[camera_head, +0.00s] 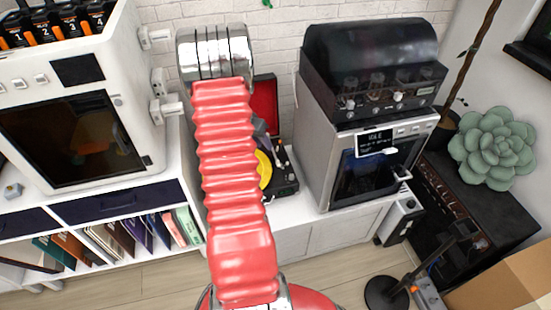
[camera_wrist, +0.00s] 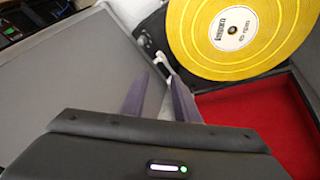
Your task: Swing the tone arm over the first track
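The record player (camera_head: 284,190) stands on the white cabinet, partly hidden behind my red arm. A yellow record (camera_head: 264,168) with a white label lies on it; it also shows in the wrist view (camera_wrist: 238,38). The pale tone arm (camera_head: 283,158) is at the record's right in the head view. In the wrist view a small white part, seemingly the tone arm (camera_wrist: 158,58), appears just beyond my fingertips. My gripper (camera_wrist: 160,76) has two purple fingers with a gap between them and nothing clearly held. I cannot tell whether a fingertip touches the tone arm.
The red-lined lid (camera_head: 265,103) stands open behind the player. A grey machine (camera_head: 318,135) with a black tube amplifier (camera_head: 370,65) on top stands close at right. A white enclosed printer (camera_head: 75,120) stands at left. The record player sits in the narrow space between.

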